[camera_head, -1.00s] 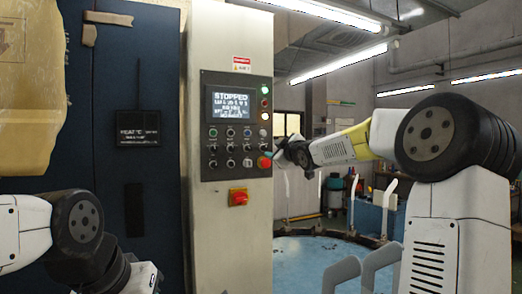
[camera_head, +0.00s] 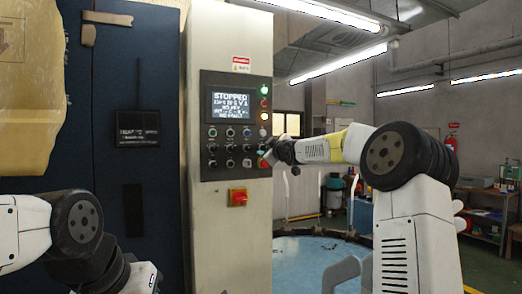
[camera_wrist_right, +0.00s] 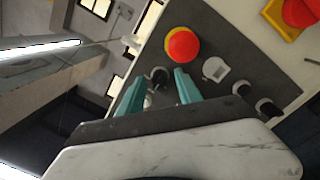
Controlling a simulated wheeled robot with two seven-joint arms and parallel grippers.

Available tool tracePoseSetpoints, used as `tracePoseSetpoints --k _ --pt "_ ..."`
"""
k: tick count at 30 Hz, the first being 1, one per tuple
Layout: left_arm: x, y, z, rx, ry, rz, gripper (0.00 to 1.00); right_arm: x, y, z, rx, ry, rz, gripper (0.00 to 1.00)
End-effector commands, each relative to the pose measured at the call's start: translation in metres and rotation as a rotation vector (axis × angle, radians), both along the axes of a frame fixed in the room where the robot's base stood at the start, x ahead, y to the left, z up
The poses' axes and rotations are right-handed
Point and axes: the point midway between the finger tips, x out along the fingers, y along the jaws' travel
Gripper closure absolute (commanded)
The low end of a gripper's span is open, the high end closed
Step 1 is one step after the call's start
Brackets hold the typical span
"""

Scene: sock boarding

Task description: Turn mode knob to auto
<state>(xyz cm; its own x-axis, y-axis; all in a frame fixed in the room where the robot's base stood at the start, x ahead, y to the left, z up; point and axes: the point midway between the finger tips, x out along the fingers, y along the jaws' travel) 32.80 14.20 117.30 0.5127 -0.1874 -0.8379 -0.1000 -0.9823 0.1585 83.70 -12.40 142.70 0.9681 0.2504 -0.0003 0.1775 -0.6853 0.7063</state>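The control panel (camera_head: 236,125) is on the front of a pale cabinet, with rows of small dark knobs and buttons under a screen reading STOPPED. I cannot tell by label which knob is the mode knob. My right gripper (camera_head: 267,155) is at the panel's lower right edge and hides part of it. In the right wrist view my right gripper (camera_wrist_right: 157,82) has its two teal fingers apart. A dark knob (camera_wrist_right: 159,75) shows between the fingertips; contact cannot be told. Only my left arm's links show at lower left; its gripper is not seen.
A red round button (camera_wrist_right: 181,45) sits close beside the fingers. A red switch on a yellow plate (camera_head: 238,197) is below the panel. A dark blue cabinet door (camera_head: 110,215) stands left. A round blue table (camera_head: 305,262) is at lower right.

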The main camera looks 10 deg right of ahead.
Motion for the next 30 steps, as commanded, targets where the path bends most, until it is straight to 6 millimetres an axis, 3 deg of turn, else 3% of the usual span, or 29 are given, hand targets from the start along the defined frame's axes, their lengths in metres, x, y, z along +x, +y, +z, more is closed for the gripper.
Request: tracePoseSetpoints --k 1,6,30 --pt "0.0 0.0 0.0 0.0 0.0 0.0 0.64 -0.0001 -0.0001 0.0001 0.0 0.0 0.0 0.7" --pt "0.0 0.0 0.0 0.0 0.0 0.0 0.64 -0.0002 -0.0001 0.0001 0.0 0.0 0.0 1.0" --pt "0.0 0.0 0.0 0.0 0.0 0.0 0.64 -0.0003 -0.0002 -0.0007 0.028 0.01 0.0 1.0"
